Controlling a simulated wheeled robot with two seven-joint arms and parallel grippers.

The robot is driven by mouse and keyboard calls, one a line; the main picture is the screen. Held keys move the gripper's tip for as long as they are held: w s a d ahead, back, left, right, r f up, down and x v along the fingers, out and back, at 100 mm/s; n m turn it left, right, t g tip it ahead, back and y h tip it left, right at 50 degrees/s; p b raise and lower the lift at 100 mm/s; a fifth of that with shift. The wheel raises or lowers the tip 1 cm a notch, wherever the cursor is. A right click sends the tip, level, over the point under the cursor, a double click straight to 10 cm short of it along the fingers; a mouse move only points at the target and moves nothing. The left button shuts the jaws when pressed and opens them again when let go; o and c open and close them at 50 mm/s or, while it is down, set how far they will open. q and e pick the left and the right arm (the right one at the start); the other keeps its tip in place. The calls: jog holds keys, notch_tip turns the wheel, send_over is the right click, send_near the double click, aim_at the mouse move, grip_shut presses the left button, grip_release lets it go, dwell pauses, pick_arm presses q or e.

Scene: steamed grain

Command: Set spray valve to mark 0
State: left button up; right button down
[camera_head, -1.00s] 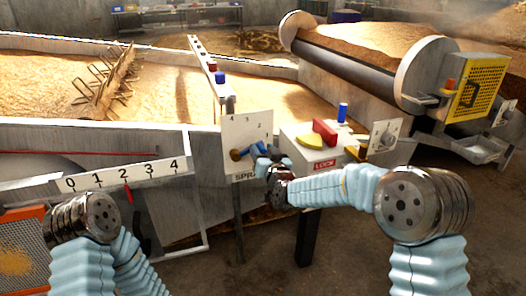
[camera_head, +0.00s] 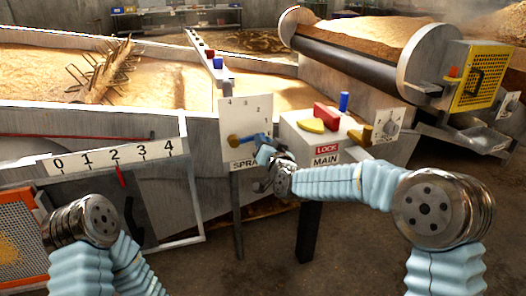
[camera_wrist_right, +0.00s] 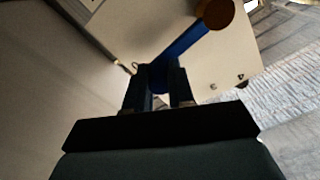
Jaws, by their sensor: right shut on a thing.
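The spray valve is a pale upright panel (camera_head: 233,118) with numbers along its top and right side and a SPRAY label below. My right gripper (camera_head: 264,152) is at the lever's outer end. In the right wrist view the blue lever (camera_wrist_right: 182,42) runs from the brass hub (camera_wrist_right: 218,13) down between the fingers of my right gripper (camera_wrist_right: 160,85), which is shut on it. The gripper hides the lever's tip, and the 0 mark cannot be made out. My left gripper is out of view.
Right of the panel stands a MAIN/LOCK box (camera_head: 318,138) with red, yellow and blue parts. A 0–4 scale (camera_head: 102,161) at left has a red pointer near 2. A large drum (camera_head: 355,75) stands behind at right. Dark floor lies open at front right.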

jog(key=shift+f+m+b, duration=0.6)
jog(key=shift+m, duration=0.1)
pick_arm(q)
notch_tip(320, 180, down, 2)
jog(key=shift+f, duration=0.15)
pick_arm(e)
jog(key=c, duration=1)
grip_release()
jog(key=shift+r, duration=0.1)
jog(key=shift+o, duration=0.2)
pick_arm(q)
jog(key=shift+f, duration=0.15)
pick_arm(e)
jog(key=v, duration=1.3)
jog(key=shift+s+d, duration=0.2)
jog(key=shift+s, duration=0.15)
